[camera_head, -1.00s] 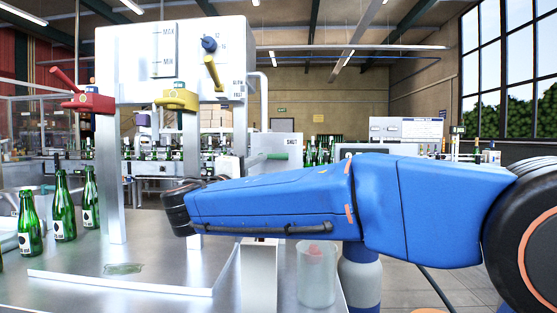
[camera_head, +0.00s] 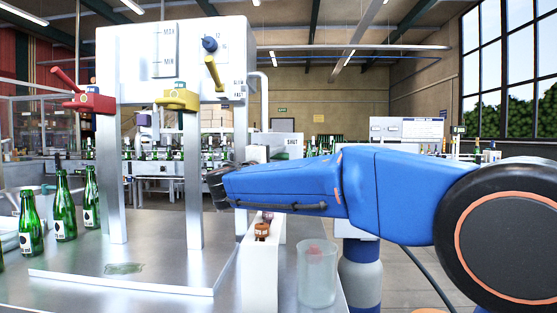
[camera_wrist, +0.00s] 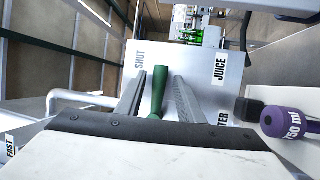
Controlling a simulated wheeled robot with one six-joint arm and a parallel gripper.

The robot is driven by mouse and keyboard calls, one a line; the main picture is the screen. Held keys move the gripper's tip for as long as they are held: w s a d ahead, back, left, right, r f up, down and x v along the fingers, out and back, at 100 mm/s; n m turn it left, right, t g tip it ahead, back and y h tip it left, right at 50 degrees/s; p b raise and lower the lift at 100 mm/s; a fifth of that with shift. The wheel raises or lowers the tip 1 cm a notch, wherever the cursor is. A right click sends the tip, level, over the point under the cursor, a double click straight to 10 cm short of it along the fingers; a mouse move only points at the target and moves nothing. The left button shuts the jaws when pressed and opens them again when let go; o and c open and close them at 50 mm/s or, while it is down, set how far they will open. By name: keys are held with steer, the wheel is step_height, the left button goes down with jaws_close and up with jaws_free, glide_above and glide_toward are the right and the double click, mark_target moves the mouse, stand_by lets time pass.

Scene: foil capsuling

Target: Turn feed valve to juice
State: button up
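The feed valve has a green lever handle (camera_wrist: 157,92) on a white panel (camera_wrist: 202,88) lettered SHUT, JUICE and a partly hidden word ending in TER. In the wrist view the handle stands between the two fingers of my gripper (camera_wrist: 158,97), nearer the SHUT lettering than JUICE. The fingers are apart, with a visible gap on each side of the handle. In the head view only the SHUT corner of the panel (camera_head: 292,143) shows above my arm. The handle and my fingers are hidden there.
A purple knob (camera_wrist: 284,122) marked 750 ml and a black part (camera_wrist: 248,110) are right of the panel. A white box (camera_head: 260,270) with an orange-brown knob and a clear beaker (camera_head: 317,275) stand below my arm. Green bottles (camera_head: 64,210) stand at left.

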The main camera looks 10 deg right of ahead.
jaws_close()
steer(key=shift+f, duration=0.1)
steer(key=m, duration=0.1)
steer(key=f+m+g, duration=0.1)
steer(key=m, duration=0.1)
steer(key=f+m+y, duration=0.1)
steer(key=m, duration=0.1)
steer(key=shift+w+a+g, duration=0.1)
steer(key=shift+a+g, duration=0.25)
steer(key=shift+g, duration=0.05)
steer(key=shift+w+a+f+m+g+y, duration=0.1)
steer(key=shift+a+f+m+g+y, duration=0.2)
steer(key=shift+m, duration=0.55)
steer(key=shift+w+a+f+m+g+y, duration=0.1)
steer(key=shift+a+f+m+g+y, duration=0.2)
steer(key=shift+m, duration=0.55)
steer(key=shift+f, duration=0.15)
jaws_free()
